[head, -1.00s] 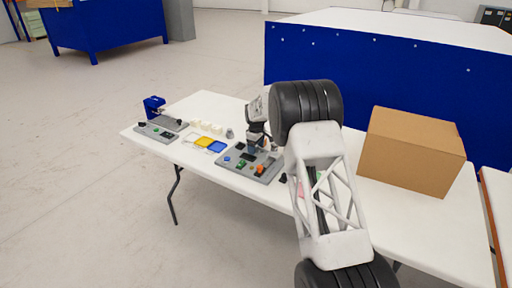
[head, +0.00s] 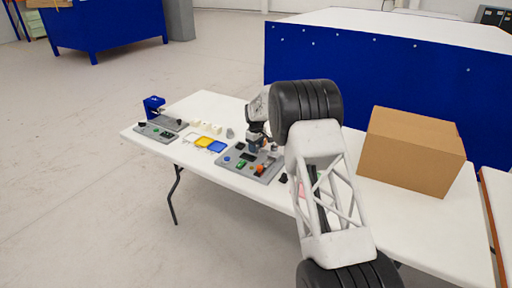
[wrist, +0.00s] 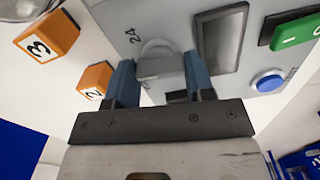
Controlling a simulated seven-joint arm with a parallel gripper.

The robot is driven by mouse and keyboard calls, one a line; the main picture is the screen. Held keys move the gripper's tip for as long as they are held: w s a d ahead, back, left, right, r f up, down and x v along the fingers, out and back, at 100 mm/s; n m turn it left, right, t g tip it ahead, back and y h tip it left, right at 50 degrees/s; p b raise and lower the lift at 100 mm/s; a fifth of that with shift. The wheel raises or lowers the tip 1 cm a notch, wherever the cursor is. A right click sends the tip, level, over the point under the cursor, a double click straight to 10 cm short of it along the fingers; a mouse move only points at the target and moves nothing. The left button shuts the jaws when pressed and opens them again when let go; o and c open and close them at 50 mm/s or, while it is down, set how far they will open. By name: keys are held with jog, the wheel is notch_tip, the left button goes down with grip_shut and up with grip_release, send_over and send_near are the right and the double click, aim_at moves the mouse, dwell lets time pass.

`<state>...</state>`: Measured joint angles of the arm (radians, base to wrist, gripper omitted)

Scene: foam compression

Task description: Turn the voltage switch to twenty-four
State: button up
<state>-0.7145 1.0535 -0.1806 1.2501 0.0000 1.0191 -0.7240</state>
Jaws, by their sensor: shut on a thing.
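The grey control panel (head: 234,167) lies on the white table in the head view. In the wrist view its printed "24" mark (wrist: 132,35) is up and left of a grey switch knob (wrist: 160,64). My gripper (wrist: 159,76) has its two blue fingers on either side of this knob and is shut on it. The knob's lower part and any other mark beside it are hidden by the fingers, so I cannot tell exactly where it points. In the head view my gripper (head: 255,147) is over the panel's far side, partly hidden by my arm.
Orange blocks marked 3 (wrist: 46,34) and 2 (wrist: 95,79) are at left.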

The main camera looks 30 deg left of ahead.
jog(key=m, duration=1)
jog(key=shift+r+m, duration=0.1)
jog(key=shift+m, duration=0.2)
dwell(0.4)
jog(key=o, duration=0.9)
jog(key=shift+r, duration=3.8)
